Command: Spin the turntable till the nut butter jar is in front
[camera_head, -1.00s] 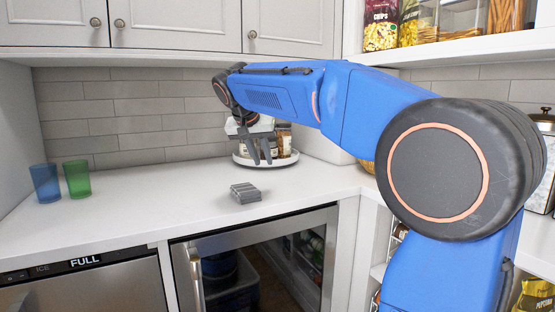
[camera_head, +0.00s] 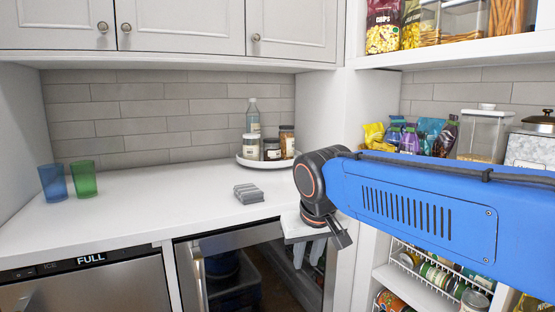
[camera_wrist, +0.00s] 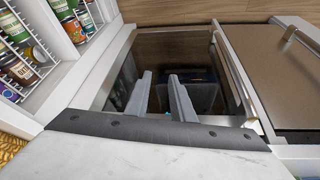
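The turntable (camera_head: 246,162) is a round white tray at the back right of the counter, against the tiled wall. On it stand a tall clear bottle (camera_head: 253,118) at the back, a white-lidded jar (camera_head: 251,149) at front left, a small dark-lidded jar (camera_head: 272,151) at front middle, and a brown jar (camera_head: 287,142) at the right. Their labels are too small to read, so I cannot tell which is the nut butter. My gripper (camera_head: 308,256) hangs in front of the counter edge, away from the turntable. Its fingers are apart and empty in the wrist view (camera_wrist: 160,80).
A grey stacked block (camera_head: 249,194) lies on the counter in front of the turntable. Blue (camera_head: 53,183) and green (camera_head: 83,179) cups stand at the left. A side wall and shelves of snack bags (camera_head: 409,138) and cans (camera_head: 435,277) bound the right.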

